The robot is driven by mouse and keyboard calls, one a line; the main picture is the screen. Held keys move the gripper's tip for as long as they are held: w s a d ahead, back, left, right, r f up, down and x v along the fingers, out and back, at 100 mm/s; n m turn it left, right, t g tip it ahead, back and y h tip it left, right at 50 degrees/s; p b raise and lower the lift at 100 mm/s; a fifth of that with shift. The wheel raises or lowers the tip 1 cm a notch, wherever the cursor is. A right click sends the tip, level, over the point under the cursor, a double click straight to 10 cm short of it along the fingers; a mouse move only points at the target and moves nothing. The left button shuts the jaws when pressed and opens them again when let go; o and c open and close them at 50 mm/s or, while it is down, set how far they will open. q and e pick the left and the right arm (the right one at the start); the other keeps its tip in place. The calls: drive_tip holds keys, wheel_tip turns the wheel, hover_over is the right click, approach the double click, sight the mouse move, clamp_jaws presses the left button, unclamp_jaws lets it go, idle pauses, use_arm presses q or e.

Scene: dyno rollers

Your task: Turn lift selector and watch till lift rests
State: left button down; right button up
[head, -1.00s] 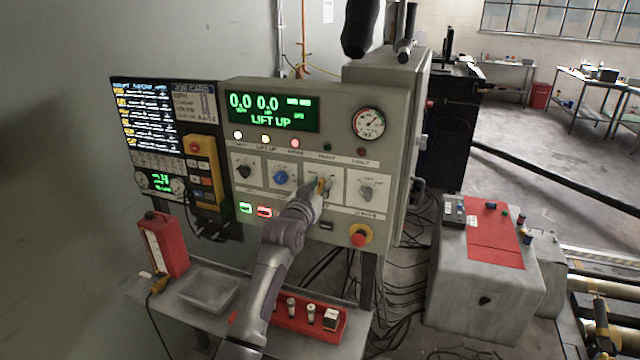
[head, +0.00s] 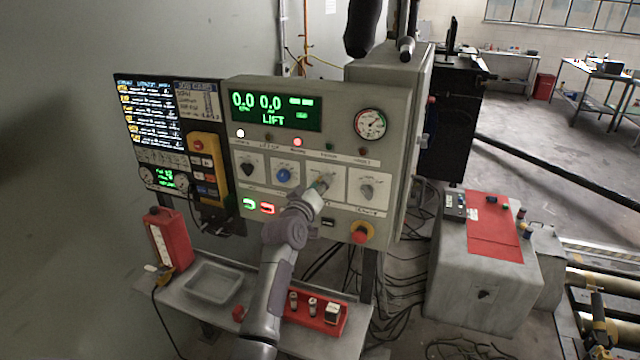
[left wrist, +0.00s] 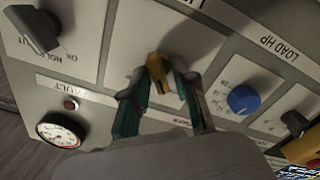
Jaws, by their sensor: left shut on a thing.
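The lift selector (left wrist: 157,66) is a tan-yellow knob on a pale plate of the grey control panel (head: 340,112). My left gripper (head: 322,186) reaches up from below and is shut on this knob, largely hiding it in the head view. In the left wrist view my two green-edged fingers (left wrist: 163,84) stand on either side of it. The green display (head: 273,112) reads 0.0, 0.0 and LIFT. The white lamp (head: 240,133) and red lamp (head: 298,142) are lit; the lamp between them is dark. My right gripper is not in view.
Beside the selector are a blue knob (head: 285,175) and a grey knob (head: 367,191). A red emergency button (head: 360,236) sits below right. A shelf under the panel bears a grey tray (head: 212,283) and a red holder (head: 325,322). Rollers (head: 612,327) show at lower right.

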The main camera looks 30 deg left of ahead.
use_arm(q)
drive_tip(key=shift+n, duration=0.3)
drive_tip(key=c, duration=1.2)
unclamp_jaws()
drive_tip(key=v, duration=1.2)
drive_tip(key=shift+a+f, duration=0.1)
